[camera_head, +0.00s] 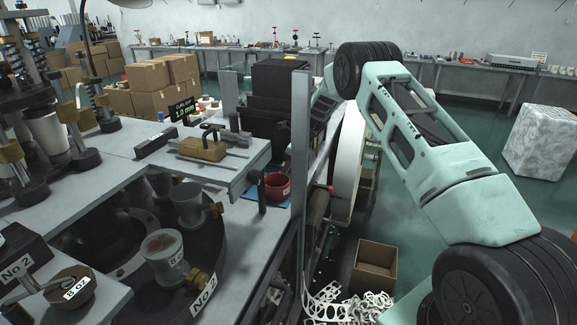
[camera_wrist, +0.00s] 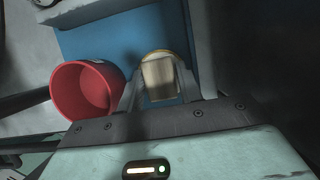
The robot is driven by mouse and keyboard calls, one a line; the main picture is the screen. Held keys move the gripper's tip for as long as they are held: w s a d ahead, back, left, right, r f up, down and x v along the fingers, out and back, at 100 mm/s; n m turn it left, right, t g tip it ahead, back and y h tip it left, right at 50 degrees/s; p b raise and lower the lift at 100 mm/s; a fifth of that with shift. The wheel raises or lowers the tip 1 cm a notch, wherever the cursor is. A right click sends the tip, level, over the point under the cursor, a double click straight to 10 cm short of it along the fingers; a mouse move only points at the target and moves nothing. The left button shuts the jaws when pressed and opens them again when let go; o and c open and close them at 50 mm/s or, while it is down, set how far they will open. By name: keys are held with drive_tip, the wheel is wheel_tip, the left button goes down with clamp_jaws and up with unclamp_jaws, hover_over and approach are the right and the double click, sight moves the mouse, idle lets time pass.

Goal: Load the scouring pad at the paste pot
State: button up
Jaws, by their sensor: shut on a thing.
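My gripper (camera_wrist: 158,80) is shut on a small tan block (camera_wrist: 160,79), which looks like the scouring pad. A curved yellow edge (camera_wrist: 156,53) shows just beyond the pad; I cannot tell whether it is part of the pad or a round pot under it. A red pot (camera_wrist: 88,90) stands on the blue mat (camera_wrist: 106,42), close to the left finger. The red pot also shows in the head view (camera_head: 277,188), beside the post. My gripper and the pad are hidden there behind the post and black box. Which pot holds paste is not clear.
A grey upright post (camera_head: 300,140) and a black box (camera_head: 272,105) stand close to my arm. A bench (camera_head: 225,172) carries a tan-and-metal tool. A cardboard box (camera_head: 374,268) sits on the floor.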

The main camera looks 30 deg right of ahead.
drive_tip(key=shift+r+p, duration=2.4)
drive_tip(key=shift+r, duration=1.1)
drive_tip(key=shift+f, duration=0.1)
